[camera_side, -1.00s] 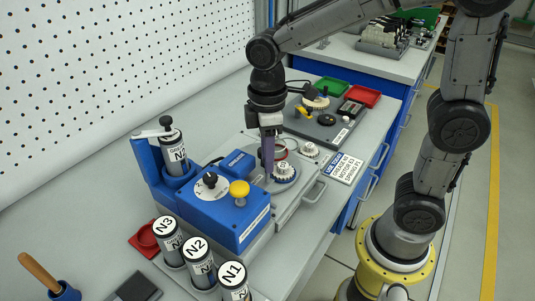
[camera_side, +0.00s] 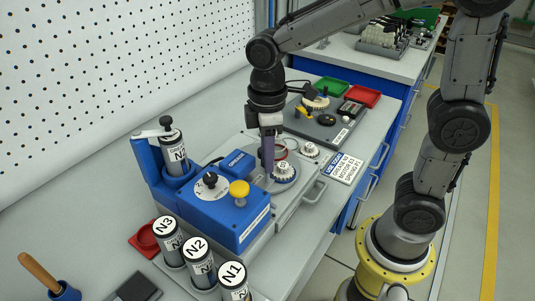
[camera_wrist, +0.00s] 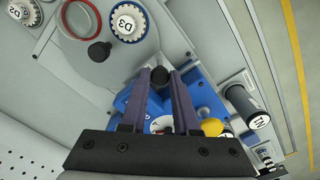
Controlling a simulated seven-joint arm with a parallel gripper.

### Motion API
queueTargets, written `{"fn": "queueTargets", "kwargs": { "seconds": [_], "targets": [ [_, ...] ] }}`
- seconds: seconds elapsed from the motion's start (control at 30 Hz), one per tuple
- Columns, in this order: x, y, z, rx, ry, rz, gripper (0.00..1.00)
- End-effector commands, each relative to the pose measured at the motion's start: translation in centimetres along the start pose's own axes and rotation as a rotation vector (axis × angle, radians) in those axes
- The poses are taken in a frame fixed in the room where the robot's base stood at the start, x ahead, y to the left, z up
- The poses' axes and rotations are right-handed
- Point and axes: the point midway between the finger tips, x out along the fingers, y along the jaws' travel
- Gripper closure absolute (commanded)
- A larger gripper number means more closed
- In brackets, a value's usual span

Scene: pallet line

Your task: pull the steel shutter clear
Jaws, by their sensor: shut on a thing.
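My gripper (camera_side: 268,172) points down between the blue box (camera_side: 230,213) and the white gear marked D3 (camera_side: 284,172). The D3 gear also shows in the wrist view (camera_wrist: 128,21), apart from the fingers.
The blue box carries a yellow knob (camera_side: 239,189) and a black-knobbed dial (camera_side: 211,182). A red ring (camera_wrist: 78,19) and another black knob (camera_wrist: 98,51) lie close by. A bow handle (camera_side: 315,190) juts out at the right.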

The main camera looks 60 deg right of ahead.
Motion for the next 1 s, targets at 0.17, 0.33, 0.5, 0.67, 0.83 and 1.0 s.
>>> {"fn": "queueTargets", "kwargs": {
  "seconds": [0.17, 0.33, 0.5, 0.67, 0.83, 1.0],
  "targets": [
    [-0.1, 0.0, 0.0, 0.000, 0.003, 0.002, 1.00],
    [-0.2, -1.3, 1.2, -0.001, 0.005, 0.003, 1.00],
    [-0.2, -3.0, 2.9, -0.002, 0.005, 0.003, 1.00],
    [-0.2, -3.8, 3.7, -0.001, 0.004, 0.003, 1.00],
    [-0.2, -3.9, 3.8, -0.001, 0.004, 0.003, 1.00],
    [-0.2, -3.9, 3.8, -0.001, 0.005, 0.003, 0.67]
  ]
}}
